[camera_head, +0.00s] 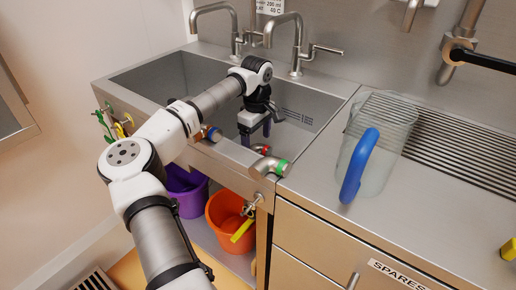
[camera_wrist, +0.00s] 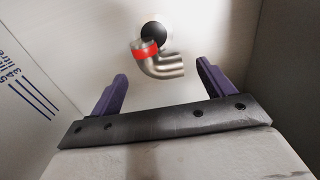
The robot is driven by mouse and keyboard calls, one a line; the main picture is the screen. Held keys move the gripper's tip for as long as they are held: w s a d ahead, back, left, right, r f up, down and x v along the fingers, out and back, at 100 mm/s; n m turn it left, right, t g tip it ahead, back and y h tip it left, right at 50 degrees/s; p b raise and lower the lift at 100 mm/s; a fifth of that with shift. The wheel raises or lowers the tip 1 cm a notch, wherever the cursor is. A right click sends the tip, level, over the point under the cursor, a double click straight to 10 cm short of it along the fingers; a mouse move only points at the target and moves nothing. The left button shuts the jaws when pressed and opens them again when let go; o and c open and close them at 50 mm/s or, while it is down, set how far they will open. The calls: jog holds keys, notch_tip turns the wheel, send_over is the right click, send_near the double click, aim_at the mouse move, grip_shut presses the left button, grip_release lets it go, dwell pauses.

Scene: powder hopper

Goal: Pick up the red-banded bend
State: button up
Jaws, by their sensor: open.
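The red-banded bend (camera_wrist: 158,68) is a short silver elbow pipe with a red band at one end. In the wrist view it lies on the sink floor against a round black drain hole, ahead of my fingertips and apart from them. In the head view a red-banded piece (camera_head: 262,149) shows small near the sink's front right corner, just below my fingers. My gripper (camera_head: 256,134) has purple fingers and points down into the sink. In the wrist view my gripper (camera_wrist: 160,84) is open and empty, its fingers spread wider than the bend.
A green-banded bend (camera_head: 271,167) and a blue-banded piece (camera_head: 209,133) rest along the sink's front rim (camera_head: 235,155). Sink walls stand close around my gripper. A clear jug with a blue handle (camera_head: 360,165) stands right on the counter. Two taps (camera_head: 297,40) rise behind.

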jog(key=shift+f, duration=0.85)
jog(key=c, duration=1.3)
